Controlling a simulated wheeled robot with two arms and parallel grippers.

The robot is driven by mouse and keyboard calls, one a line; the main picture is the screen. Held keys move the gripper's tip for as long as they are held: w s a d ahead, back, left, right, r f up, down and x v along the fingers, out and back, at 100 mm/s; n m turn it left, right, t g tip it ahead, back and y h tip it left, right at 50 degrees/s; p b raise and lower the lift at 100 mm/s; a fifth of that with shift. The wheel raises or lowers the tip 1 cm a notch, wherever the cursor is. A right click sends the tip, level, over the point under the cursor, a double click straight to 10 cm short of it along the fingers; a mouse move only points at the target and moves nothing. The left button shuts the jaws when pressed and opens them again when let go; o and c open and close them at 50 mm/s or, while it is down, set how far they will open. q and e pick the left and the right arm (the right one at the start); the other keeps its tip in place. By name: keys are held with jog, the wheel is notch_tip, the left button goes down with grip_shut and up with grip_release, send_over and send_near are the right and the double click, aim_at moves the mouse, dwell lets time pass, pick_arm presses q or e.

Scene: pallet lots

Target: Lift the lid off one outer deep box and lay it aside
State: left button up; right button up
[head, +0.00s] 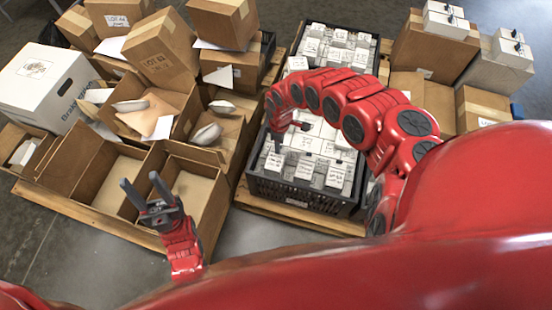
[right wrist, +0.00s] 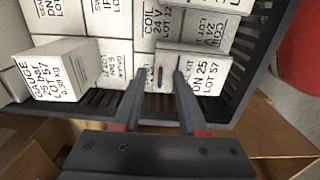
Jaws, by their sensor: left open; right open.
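Small white labelled boxes fill a black crate (head: 262,187) in the middle of the head view. One near-edge box (right wrist: 205,75) reads DN 25 LOT 57 in the right wrist view. My right gripper (right wrist: 158,72) is open over the crate's edge row; its right finger overlaps that box's left part. I cannot tell whether it touches. In the head view my right arm hides part of the crate. My left gripper (head: 139,180) is open and empty above open brown boxes at the left. Which box is the outer deep box, and its lid, I cannot tell.
Closed brown cartons (head: 160,48) and a white box with a handle hole (head: 40,82) stand on the left pallet. White boxes with black clips (head: 446,20) sit on cartons at the upper right. Bare grey floor (head: 235,235) shows between the pallets.

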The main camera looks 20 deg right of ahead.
grip_shut()
jog(key=shift+r, duration=0.15)
dwell(0.4)
